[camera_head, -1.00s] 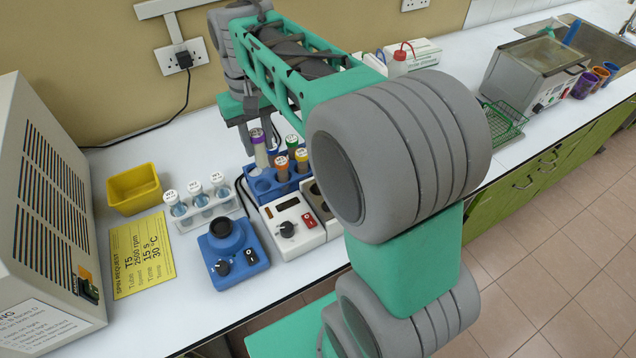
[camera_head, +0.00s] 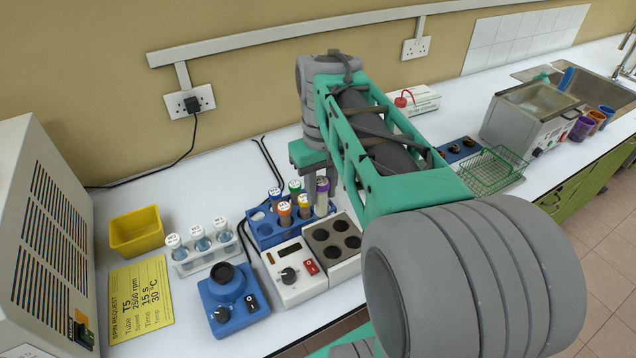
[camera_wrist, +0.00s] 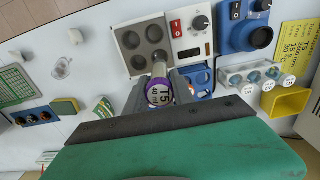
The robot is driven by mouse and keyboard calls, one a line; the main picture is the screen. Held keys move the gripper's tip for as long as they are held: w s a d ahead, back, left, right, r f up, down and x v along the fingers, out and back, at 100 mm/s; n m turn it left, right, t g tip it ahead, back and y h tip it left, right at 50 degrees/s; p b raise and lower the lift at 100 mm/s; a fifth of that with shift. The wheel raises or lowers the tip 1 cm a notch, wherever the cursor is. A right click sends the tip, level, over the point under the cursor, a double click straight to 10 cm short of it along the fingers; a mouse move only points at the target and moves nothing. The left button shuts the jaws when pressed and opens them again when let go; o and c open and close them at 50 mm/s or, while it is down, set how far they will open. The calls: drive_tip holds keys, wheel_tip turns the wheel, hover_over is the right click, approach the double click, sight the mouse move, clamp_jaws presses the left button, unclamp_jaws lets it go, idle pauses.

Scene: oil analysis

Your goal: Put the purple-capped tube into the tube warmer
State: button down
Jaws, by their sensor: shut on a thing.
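My gripper (camera_head: 321,182) is shut on the purple-capped tube (camera_head: 322,197), which it holds upright by the top. In the wrist view, the purple cap (camera_wrist: 159,94) with a white label reading T5 shows between the fingers (camera_wrist: 162,86). The tube warmer (camera_head: 318,246) is a white box with a dial, a red switch and a grey block with several empty wells. It also shows in the wrist view (camera_wrist: 145,62). In the head view the tube is just behind the block, near the blue rack's right end. Its lower end is partly hidden.
A blue mixer (camera_head: 232,293), a white rack (camera_head: 205,262) and a yellow bin (camera_head: 137,231) stand left. A green wire basket (camera_head: 490,172) stands right.

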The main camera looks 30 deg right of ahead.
drive_tip(key=shift+f+b, duration=4)
drive_tip(key=shift+f, duration=1.5)
drive_tip(key=c, duration=1)
unclamp_jaws()
drive_tip(key=shift+r, duration=0.1)
